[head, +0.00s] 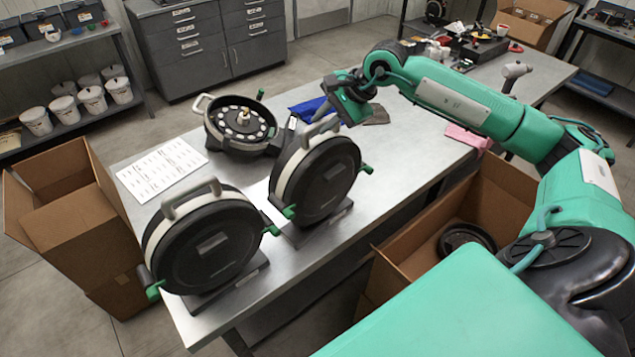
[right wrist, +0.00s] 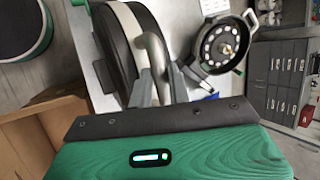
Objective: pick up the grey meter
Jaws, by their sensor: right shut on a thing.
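Two round, dark meters with pale bands and grey loop handles stand upright on the table; I cannot tell by colour which one is called grey. The middle meter (head: 314,180) has its handle (right wrist: 155,58) between the fingers of my right gripper (head: 322,118). In the right wrist view, my right gripper (right wrist: 161,88) is shut on that handle, with the meter still over its stand. The front-left meter (head: 205,245) stands apart from the gripper. A third meter (head: 240,122) lies open behind, showing a ring of white spots and a brass knob. My left gripper is not in view.
A printed sheet (head: 162,168) lies on the steel table (head: 215,318). A blue cloth (head: 310,108) lies behind the middle meter, and a pink cloth (head: 468,138) farther right. Open cardboard boxes stand left (head: 62,205) and right (head: 400,275) of the table.

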